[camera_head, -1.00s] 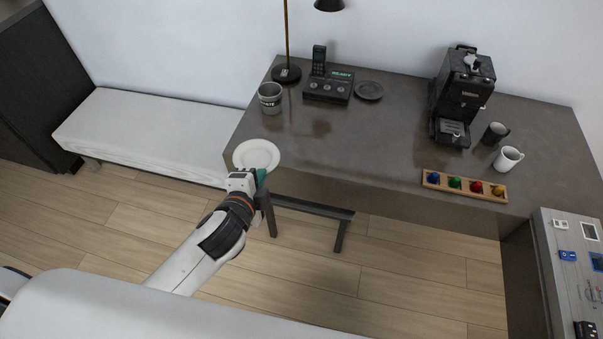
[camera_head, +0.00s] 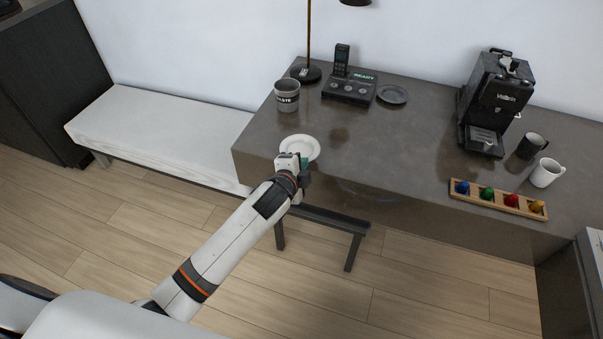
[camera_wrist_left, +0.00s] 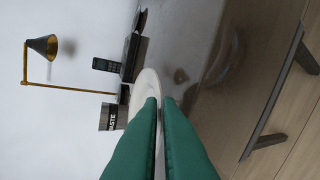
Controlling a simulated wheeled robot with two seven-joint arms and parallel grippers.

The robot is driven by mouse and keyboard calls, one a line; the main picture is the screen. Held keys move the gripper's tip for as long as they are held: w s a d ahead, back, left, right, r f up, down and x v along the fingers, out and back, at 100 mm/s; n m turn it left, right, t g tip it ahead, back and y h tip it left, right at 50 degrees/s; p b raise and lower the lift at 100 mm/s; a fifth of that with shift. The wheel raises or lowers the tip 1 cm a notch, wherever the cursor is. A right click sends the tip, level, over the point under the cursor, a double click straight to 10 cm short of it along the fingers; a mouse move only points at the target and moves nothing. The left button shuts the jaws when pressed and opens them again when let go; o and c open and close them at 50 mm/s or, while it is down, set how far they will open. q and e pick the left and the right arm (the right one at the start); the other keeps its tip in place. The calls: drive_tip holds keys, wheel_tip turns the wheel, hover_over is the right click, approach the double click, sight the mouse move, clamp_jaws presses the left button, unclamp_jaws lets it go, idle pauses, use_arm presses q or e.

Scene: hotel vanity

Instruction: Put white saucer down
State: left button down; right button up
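The white saucer (camera_head: 302,146) is over the left front part of the dark vanity top (camera_head: 390,150). My left gripper (camera_head: 303,160) is shut on the saucer's near rim. In the left wrist view, the green fingers (camera_wrist_left: 159,103) close on the edge of the saucer (camera_wrist_left: 146,84), which is seen nearly edge-on. The fingers hide part of it. I cannot tell how far the saucer is above the vanity top. My right gripper is not in view.
A grey waste cup (camera_head: 287,97) stands behind the saucer. A phone dock (camera_head: 348,88), a lamp (camera_head: 307,72) and a dark saucer (camera_head: 393,94) are at the back. A coffee machine (camera_head: 490,105), mugs (camera_head: 546,173) and a capsule tray (camera_head: 497,198) are right. The middle top is clear.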

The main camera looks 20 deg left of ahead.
use_arm(q)
drive_tip(key=shift+f, duration=1.45)
drive_tip(key=shift+f, duration=0.1)
drive_tip(key=c, duration=1.6)
unclamp_jaws()
drive_tip(key=p+v, duration=0.1)
drive_tip(key=v, duration=1.1)
